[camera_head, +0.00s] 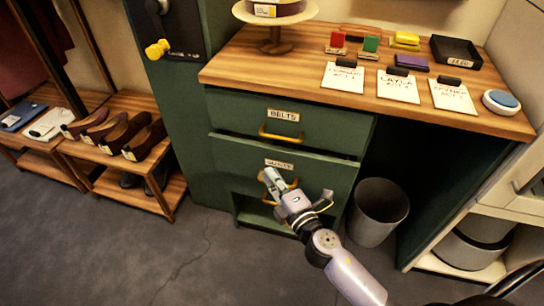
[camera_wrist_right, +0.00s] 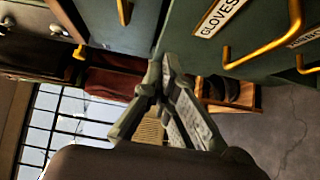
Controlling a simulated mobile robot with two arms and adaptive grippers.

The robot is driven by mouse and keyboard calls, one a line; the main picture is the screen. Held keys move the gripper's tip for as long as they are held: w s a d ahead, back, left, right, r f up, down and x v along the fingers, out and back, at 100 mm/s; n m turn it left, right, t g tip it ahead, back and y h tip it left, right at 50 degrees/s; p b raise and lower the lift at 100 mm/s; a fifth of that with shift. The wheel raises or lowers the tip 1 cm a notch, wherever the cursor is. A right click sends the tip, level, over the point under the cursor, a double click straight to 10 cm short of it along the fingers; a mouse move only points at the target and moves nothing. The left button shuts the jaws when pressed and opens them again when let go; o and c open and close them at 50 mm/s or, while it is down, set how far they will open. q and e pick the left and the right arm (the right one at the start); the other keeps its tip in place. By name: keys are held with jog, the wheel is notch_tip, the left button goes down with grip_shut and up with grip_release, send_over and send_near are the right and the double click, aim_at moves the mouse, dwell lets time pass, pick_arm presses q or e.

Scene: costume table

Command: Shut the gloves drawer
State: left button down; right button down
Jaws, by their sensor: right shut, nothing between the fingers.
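The gloves drawer (camera_head: 310,177) is the green lower drawer under the belts drawer. A narrow ledge shows along its top edge, so it looks slightly out; I cannot tell how far. Its label (camera_head: 279,164) is partly readable in the head view and reads GLOVES in the wrist view (camera_wrist_right: 216,18). Its yellow handle (camera_wrist_right: 262,42) is largely covered by my gripper in the head view. My right gripper (camera_head: 271,176) is shut and empty, in front of the drawer's left-middle part. In the wrist view the shut fingers (camera_wrist_right: 160,68) are beside the drawer front, apart from the handle. My left gripper is out of view.
The belts drawer (camera_head: 290,123) above looks closed. A grey bin (camera_head: 378,210) stands right of the drawers. The wooden tabletop (camera_head: 300,60) above holds cards, stamps and a hat stand. A shoe rack (camera_head: 115,170) is at left. Grey floor in front is clear.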

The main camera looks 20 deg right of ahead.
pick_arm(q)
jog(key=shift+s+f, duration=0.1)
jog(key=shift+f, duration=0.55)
pick_arm(e)
jog(key=shift+w+d, duration=0.3)
jog(key=shift+w, duration=0.6)
jog(key=shift+w+d, duration=0.35)
jog(key=shift+w, duration=0.55)
jog(key=shift+w+d, duration=0.3)
jog(key=shift+w, duration=0.6)
